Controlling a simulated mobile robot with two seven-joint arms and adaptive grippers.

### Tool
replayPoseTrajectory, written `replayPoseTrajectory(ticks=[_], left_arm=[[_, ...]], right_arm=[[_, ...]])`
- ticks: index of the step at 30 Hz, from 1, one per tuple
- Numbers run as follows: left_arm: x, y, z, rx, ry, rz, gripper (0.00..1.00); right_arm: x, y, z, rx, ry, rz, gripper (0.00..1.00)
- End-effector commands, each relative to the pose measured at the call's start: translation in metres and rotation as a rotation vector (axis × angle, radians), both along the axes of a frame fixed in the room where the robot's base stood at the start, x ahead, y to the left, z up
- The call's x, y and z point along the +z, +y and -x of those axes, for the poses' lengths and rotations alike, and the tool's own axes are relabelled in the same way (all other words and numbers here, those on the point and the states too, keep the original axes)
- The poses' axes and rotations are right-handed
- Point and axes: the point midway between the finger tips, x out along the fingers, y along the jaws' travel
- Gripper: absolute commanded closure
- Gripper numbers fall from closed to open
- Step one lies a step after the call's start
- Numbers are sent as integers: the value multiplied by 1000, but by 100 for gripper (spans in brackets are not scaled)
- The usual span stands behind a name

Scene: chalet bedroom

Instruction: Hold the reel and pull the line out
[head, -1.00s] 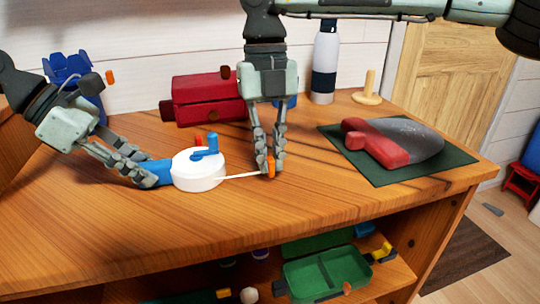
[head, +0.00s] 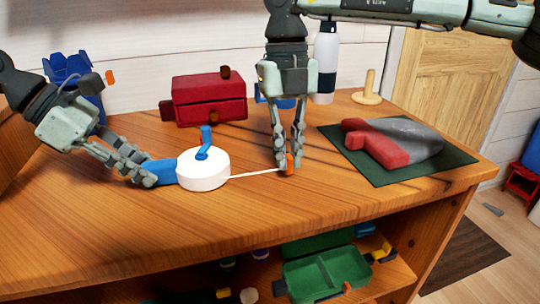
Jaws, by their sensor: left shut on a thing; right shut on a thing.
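The reel is a white drum (head: 203,170) with a blue crank (head: 206,142) on top and a blue handle (head: 161,172) on its left side. It rests on or just above the wooden table top. My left gripper (head: 150,176) is shut on the blue handle. A white line (head: 252,174) runs out from the drum's right side to a small orange tab (head: 290,163). My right gripper (head: 287,167) points down and is shut on this tab, to the right of the drum. The line looks straight.
A red drawer box (head: 209,100) stands behind the reel. A dark green mat (head: 450,157) with a red and grey object (head: 400,140) lies on the right. A wooden peg stand (head: 368,92) and a bottle (head: 326,60) stand at the back. A shelf below holds green trays (head: 328,274).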

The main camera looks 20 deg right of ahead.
Motion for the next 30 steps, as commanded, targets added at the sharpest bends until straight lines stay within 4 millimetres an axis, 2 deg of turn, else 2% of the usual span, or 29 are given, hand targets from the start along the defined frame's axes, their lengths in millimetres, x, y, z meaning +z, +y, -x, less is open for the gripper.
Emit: replayPoseTrajectory(ticks=[3,4,9,19,30], left_arm=[[-2,3,-1,6,1,-7,100],[-2,3,-1,6,1,-7,100],[-2,2,-1,4,1,-6,100],[-2,0,0,0,3,-3,100],[-2,-1,1,-2,4,-2,100]], right_arm=[[-1,-7,1,-2,3,5,100],[0,-6,1,-1,3,6,86],[0,-5,0,0,2,4,67],[6,-4,-1,0,-1,1,67],[54,-3,-9,0,-1,-1,67]])
